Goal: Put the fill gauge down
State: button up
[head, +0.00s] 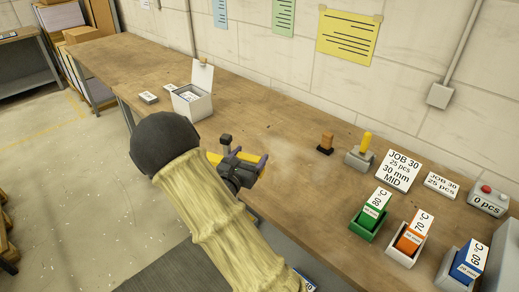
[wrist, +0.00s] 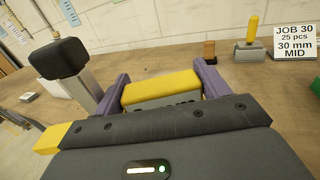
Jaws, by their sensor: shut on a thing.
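The fill gauge appears to be the yellow-topped block with a grey lettered face (wrist: 160,87), held between the purple fingers of my gripper (wrist: 158,92). Its lettering is mostly hidden by the gripper body. In the head view my gripper (head: 246,163) is over the middle of the wooden bench (head: 290,185), with yellow showing between its fingers. I cannot tell whether the gauge touches the bench. Another yellow piece (wrist: 50,138) shows at the left of the gripper body in the wrist view; how it joins is hidden.
A black knob on a grey post (wrist: 65,57) is close left of my gripper. An open white box (head: 192,103) stands farther left. To the right are a wooden-handled stamp (head: 326,142), a yellow-handled tool on a grey base (head: 362,153), job cards (head: 399,169) and coloured bins (head: 368,222).

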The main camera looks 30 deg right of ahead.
jog(key=a+f+n+t+y+b, duration=0.3)
jog(key=a+f+y+b, duration=0.1)
jog(key=f, duration=0.7)
jog(key=s+a+f+n+t+y+b, duration=0.1)
jog(key=a+f+n+t+y+b, duration=0.1)
jog(key=a+f, duration=0.5)
notch_tip(320, 180, down, 5)
jog(key=n+y+b, duration=0.1)
jog(key=y+b, duration=0.1)
jog(key=b, duration=0.1)
jog(key=shift+s+a+n+t+y+b, duration=0.15)
jog(key=shift+s+n+t+y+b, duration=0.05)
jog(key=shift+n+t+y+b, duration=0.2)
jog(key=shift+r, duration=0.1)
